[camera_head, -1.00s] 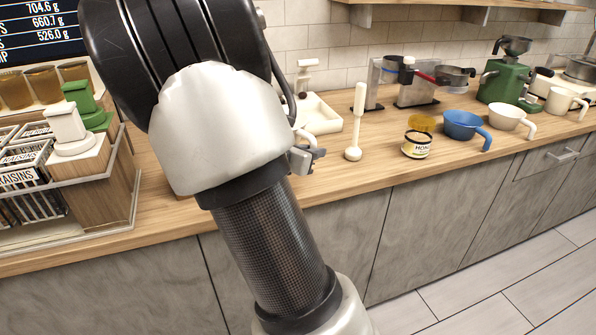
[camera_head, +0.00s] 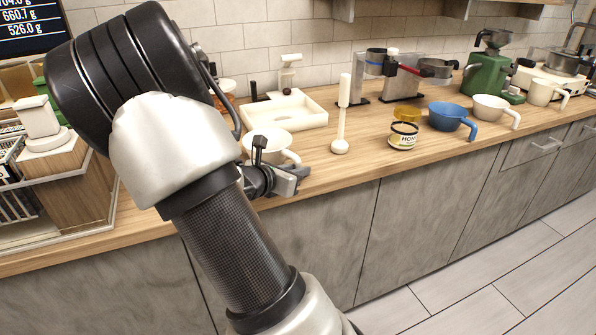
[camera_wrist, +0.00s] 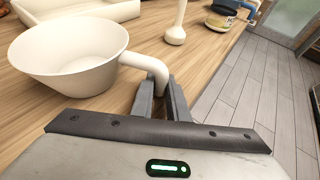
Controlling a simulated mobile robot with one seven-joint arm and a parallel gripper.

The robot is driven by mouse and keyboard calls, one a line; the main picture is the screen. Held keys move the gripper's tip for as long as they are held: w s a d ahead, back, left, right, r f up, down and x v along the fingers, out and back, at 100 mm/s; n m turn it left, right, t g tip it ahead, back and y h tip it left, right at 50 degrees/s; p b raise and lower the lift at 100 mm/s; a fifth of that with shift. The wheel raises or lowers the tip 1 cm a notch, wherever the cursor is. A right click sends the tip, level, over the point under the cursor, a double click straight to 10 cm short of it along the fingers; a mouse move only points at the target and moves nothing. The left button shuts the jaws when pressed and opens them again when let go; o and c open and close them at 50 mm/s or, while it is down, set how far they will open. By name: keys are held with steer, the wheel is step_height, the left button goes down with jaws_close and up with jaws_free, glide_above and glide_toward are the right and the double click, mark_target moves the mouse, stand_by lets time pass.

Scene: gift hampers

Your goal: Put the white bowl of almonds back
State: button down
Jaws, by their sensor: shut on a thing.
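A white bowl (camera_head: 281,137) with a curved side handle shows just right of my arm in the head view, partly hidden by my gripper (camera_head: 283,172). In the wrist view the same white bowl (camera_wrist: 72,62) is upright at the left. Its inside looks plain and pale, and I see no almonds in it. My gripper (camera_wrist: 160,98) is shut on its handle, one finger on each side. I cannot tell whether the bowl's base touches the counter. A second white handled bowl (camera_head: 492,106) stands farther right, beside a blue bowl (camera_head: 447,116).
A cream tray (camera_head: 290,112) lies behind the held bowl. An upright white pestle-like tool (camera_head: 342,120) and a honey jar (camera_head: 403,136) stand to its right. Wooden crates (camera_head: 85,185) are at the left. The wooden counter (camera_head: 355,172) is bare near its front edge.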

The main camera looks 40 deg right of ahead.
steer(key=shift+s+a+f, duration=0.15)
steer(key=shift+f, duration=0.35)
steer(key=c, duration=1.7)
jaws_free()
steer(key=shift+f+b, duration=0.2)
steer(key=shift+b, duration=0.1)
steer(key=shift+r+p, duration=0.45)
steer(key=s+a+r+m+y+p, duration=0.1)
steer(key=s+a+r+m+y, duration=0.3)
steer(key=s+a+m, duration=0.3)
steer(key=s+a+r+m+y+p, duration=0.1)
steer(key=s+a+r+m+y, duration=0.3)
steer(key=s+a+r+m, duration=0.3)
steer(key=s+a+r+m+y+p, duration=0.1)
steer(key=s+a+r+m+y, duration=0.3)
steer(key=a, duration=1)
steer(key=shift+s+r+m+t+y, duration=0.1)
steer(key=shift+s+r+m+t, duration=0.1)
steer(key=shift+s+m, duration=0.45)
steer(key=shift+s+r+m+t+y, duration=0.1)
steer(key=shift+s+r+m, duration=0.15)
steer(key=shift+s+m, duration=0.35)
steer(key=shift+s+r+m+t+y, duration=0.1)
steer(key=shift+s+r+m, duration=0.1)
steer(key=shift+s+m, duration=0.45)
